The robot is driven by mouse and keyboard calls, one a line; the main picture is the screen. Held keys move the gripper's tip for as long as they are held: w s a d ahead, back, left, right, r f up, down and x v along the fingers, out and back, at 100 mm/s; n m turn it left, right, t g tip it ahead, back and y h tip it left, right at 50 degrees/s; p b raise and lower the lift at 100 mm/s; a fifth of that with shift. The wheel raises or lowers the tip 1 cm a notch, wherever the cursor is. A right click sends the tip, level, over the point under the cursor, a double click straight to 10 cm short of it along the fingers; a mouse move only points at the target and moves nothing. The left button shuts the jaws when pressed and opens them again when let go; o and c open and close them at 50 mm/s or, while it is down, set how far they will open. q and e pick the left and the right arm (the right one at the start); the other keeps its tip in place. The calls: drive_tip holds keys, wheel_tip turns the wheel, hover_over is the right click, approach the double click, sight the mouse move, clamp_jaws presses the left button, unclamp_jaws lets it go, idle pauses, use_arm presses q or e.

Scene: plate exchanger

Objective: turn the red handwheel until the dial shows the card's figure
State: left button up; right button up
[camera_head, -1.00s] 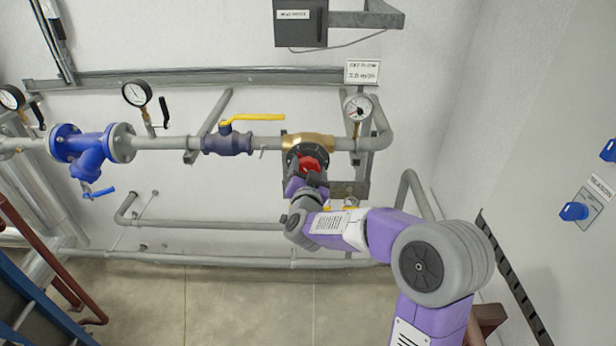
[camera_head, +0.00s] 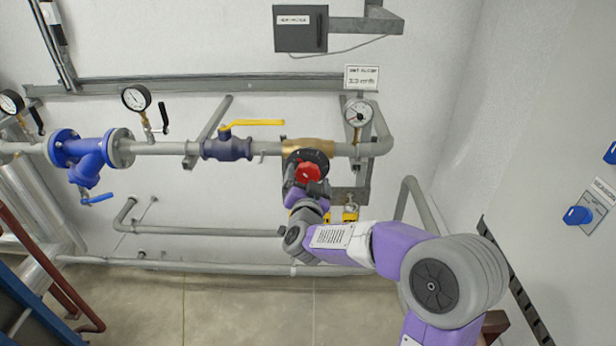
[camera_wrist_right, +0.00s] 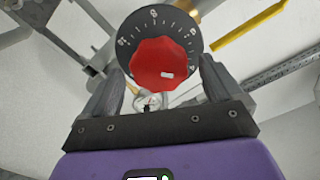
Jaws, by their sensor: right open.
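The red handwheel (camera_head: 308,171) sits on a dark numbered collar below the brass valve body (camera_head: 308,146). In the right wrist view the red handwheel (camera_wrist_right: 160,64) fills the space just beyond my fingertips, with its black scale ring (camera_wrist_right: 158,22) behind it. My right gripper (camera_head: 307,186) is open; its fingers (camera_wrist_right: 160,80) stand to either side of the wheel's near edge, and I cannot tell whether they touch it. The dial (camera_head: 358,112) is right of the valve on the pipe. The card (camera_head: 362,77) hangs above it; its figure is too blurred to read. My left gripper is out of view.
A yellow lever valve (camera_head: 228,146) and a blue strainer (camera_head: 90,152) sit on the same pipe to the left. Lower grey pipes (camera_head: 205,231) run along the wall. A dark box (camera_head: 300,28) is mounted above. Blue knobs (camera_head: 577,215) are on the right wall.

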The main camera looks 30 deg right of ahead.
drive_tip(key=v, duration=0.5)
drive_tip(key=shift+s+a+b, duration=0.15)
drive_tip(key=shift+s+b, duration=0.1)
drive_tip(key=shift+b, duration=0.05)
drive_tip(key=s+a+f+n+g+y+b, duration=0.1)
drive_tip(key=a+f+n+g+y+b, duration=0.25)
drive_tip(key=f, duration=1.25)
drive_tip(key=a+f+n+g+y+b, duration=0.1)
drive_tip(key=a+f+n+y, duration=0.35)
drive_tip(key=f, duration=1.25)
drive_tip(key=s+a+f+g+y+b, duration=0.1)
drive_tip(key=s+a+f+g, duration=0.2)
drive_tip(key=s+f, duration=0.4)
drive_tip(key=s+a+f+g+y+b, duration=0.1)
drive_tip(key=s+a+f+g+y, duration=0.1)
drive_tip(key=s+a+f+g, duration=0.2)
drive_tip(key=s+a+f+n+g+y+b, duration=0.1)
drive_tip(key=s+a+f, duration=0.5)
drive_tip(key=s+f, duration=0.6)
drive_tip(key=shift+a+g+y+b, duration=0.15)
drive_tip(key=shift+g+y+b, duration=0.4)
drive_tip(key=shift+g, duration=0.7)
drive_tip(key=shift+f, duration=0.1)
